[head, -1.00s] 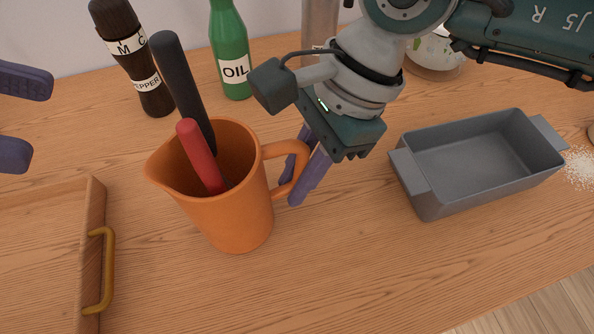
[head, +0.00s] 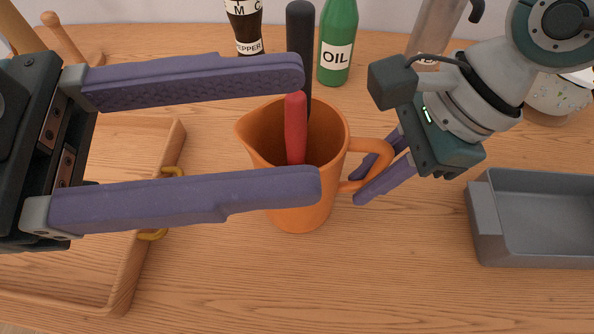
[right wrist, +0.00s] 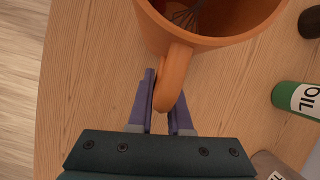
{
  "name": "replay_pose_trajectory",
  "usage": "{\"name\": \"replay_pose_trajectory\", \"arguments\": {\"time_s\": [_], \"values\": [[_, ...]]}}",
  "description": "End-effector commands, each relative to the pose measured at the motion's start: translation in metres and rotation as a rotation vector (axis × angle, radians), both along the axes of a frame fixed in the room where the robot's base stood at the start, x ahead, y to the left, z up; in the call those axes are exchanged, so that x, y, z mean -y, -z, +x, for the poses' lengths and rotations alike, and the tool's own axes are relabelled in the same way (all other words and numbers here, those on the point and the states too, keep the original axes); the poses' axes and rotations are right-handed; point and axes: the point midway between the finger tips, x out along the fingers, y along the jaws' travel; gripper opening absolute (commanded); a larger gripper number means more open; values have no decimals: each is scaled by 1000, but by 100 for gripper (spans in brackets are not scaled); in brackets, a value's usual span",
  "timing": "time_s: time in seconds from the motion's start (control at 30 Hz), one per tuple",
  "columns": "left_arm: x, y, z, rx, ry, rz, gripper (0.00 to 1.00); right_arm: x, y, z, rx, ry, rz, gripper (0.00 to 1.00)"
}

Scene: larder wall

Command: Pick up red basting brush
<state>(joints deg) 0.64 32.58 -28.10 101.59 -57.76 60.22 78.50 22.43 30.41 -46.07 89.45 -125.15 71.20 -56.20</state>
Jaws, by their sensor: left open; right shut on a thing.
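The red basting brush (head: 295,130) stands in an orange jug (head: 310,212), with only its red handle showing; its head is hidden inside. My left gripper (head: 311,131) is open, its fingers reaching across from the left. In the head view the red handle lies between the two fingertips; whether they are level with it I cannot tell. The lower finger covers part of the jug's front. My right gripper (head: 362,186) is shut on the jug's handle, which also shows between its fingers in the right wrist view (right wrist: 172,80).
A black-handled tool (head: 299,25) stands behind the red handle in the jug. Wire loops (right wrist: 186,17) show inside it. A pepper mill (head: 246,30) and green oil bottle (head: 338,45) stand behind. A wooden tray (head: 125,285) is left, a grey tin (head: 482,220) right.

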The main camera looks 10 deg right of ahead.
Motion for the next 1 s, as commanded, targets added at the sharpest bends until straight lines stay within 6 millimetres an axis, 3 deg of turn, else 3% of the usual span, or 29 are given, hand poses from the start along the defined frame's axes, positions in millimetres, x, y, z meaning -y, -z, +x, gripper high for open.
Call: {"name": "replay_pose_trajectory", "arguments": {"time_s": [0.23,0.4,0.63,0.77,1.0], "values": [[-19,23,-17,-50,-370,-154,55,0,0,0,0,0,1,0],[-45,49,-30,-84,-610,-120,55,0,0,0,0,0,1,0],[-69,72,-46,-110,-773,-41,55,0,0,0,0,0,1,0],[-64,75,-39,-109,-795,-29,55,0,0,0,0,0,1,0],[-33,75,-8,-110,-794,-30,55,0,0,0,0,0,1,0]]}}
